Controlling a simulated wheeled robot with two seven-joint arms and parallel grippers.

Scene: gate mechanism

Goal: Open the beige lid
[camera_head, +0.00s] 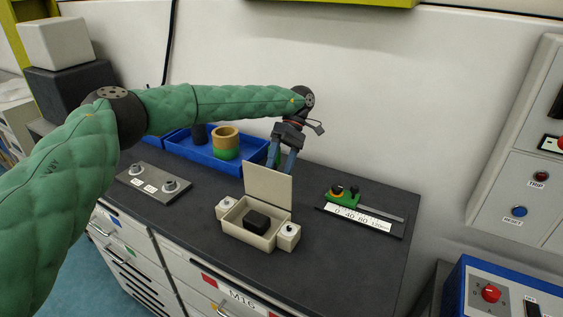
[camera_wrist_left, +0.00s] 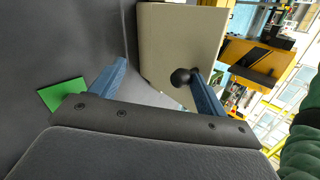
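The beige lid (camera_head: 268,186) stands raised, nearly upright, at the back of a small beige box (camera_head: 235,225). A dark block (camera_head: 257,221) lies inside the open box. My left gripper (camera_head: 281,158) is behind the lid, its lower fingers partly hidden by it. In the left wrist view the blue fingers (camera_wrist_left: 158,75) are spread apart, with nothing held between them. The lid (camera_wrist_left: 180,40) has a black round knob (camera_wrist_left: 181,77) close beside the right finger; I cannot tell whether they touch. My right gripper is not in view.
A blue tray (camera_head: 180,149) with a tan and green cylinder (camera_head: 226,143) stands behind left. A grey plate with knobs (camera_head: 153,184) lies left. A green slider gauge (camera_head: 343,197) sits right. The dark counter in front of the gauge is clear.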

